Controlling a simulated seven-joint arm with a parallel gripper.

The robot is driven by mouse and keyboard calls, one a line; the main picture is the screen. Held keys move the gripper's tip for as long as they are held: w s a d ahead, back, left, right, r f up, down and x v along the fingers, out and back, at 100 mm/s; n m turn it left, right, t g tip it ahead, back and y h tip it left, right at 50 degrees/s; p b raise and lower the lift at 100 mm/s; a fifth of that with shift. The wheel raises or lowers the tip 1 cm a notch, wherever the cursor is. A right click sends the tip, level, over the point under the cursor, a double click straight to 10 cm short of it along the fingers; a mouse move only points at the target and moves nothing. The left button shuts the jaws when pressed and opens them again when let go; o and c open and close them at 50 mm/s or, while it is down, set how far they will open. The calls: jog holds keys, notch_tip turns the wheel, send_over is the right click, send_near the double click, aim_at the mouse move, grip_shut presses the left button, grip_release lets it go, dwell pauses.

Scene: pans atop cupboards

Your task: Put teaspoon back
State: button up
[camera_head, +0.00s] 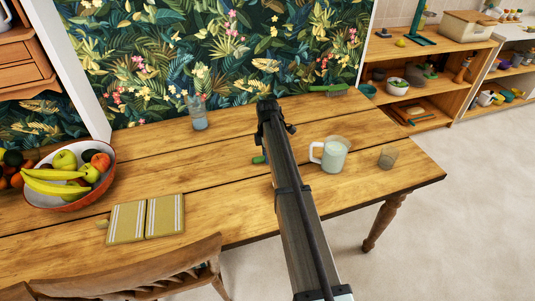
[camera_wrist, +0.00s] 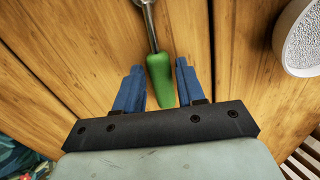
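The teaspoon has a green handle (camera_wrist: 160,76) and a metal shaft (camera_wrist: 149,22); its bowl end is cut off at the top of the wrist view. It lies on the wooden table (camera_head: 225,175), and a bit of its green handle (camera_head: 259,159) shows left of my arm in the head view. My gripper (camera_wrist: 160,68) has its two blue fingers apart, one on each side of the green handle, with gaps on both sides. Whether the fingertips are down at the handle's height is hard to tell. In the head view, my arm hides the fingers.
A mug (camera_head: 334,155) and a small glass (camera_head: 388,158) stand right of my arm. A glass vase (camera_head: 196,113), fruit bowl (camera_head: 68,200) and folded striped cloths (camera_head: 126,222) are to the left. A green brush (camera_head: 328,90) lies at the back edge. A chair (camera_head: 150,272) stands in front.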

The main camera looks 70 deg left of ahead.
jog(key=shift+o, duration=1)
notch_tip(320, 180, up, 14)
jog(key=shift+f, duration=0.2)
jog(key=shift+d, duration=0.2)
